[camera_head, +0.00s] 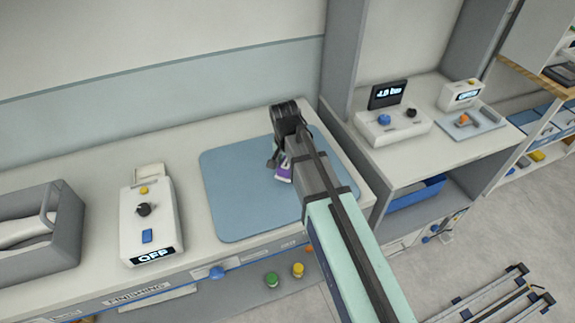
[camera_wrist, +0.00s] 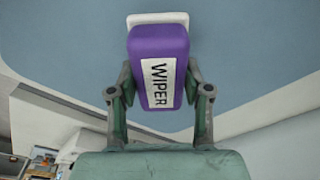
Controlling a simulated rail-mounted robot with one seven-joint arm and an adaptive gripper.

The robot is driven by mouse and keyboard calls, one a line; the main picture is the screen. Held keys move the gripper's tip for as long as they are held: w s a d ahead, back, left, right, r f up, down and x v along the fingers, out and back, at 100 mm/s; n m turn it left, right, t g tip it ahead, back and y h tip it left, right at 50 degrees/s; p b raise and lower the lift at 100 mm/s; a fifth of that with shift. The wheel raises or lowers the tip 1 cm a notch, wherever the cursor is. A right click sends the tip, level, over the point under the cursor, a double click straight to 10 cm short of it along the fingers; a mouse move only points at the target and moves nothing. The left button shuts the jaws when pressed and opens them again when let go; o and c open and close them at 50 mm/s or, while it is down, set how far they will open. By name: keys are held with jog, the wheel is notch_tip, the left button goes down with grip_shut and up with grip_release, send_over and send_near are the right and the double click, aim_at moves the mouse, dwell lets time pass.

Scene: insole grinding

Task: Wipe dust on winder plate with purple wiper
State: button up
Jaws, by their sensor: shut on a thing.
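The purple wiper (camera_wrist: 160,65) is a block with a white "WIPER" label and a white pad at its far end. My gripper (camera_wrist: 158,82) is shut on it, one finger on each side. In the head view, my gripper (camera_head: 277,160) is over the blue mat (camera_head: 235,205), and a small part of the wiper (camera_head: 284,174) shows beside my arm. I cannot tell whether the wiper touches the mat. I cannot tell which surface is the winder plate, and no dust is clearly visible.
A white device reading "OFF" (camera_head: 150,225) stands left of the mat, with a grey bin (camera_head: 62,235) further left. A control box (camera_head: 392,128) and a small tray (camera_head: 475,122) are on the right counter. The mat's left part is clear.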

jog(key=shift+r+p, duration=1.55)
jog(key=shift+r, duration=1.05)
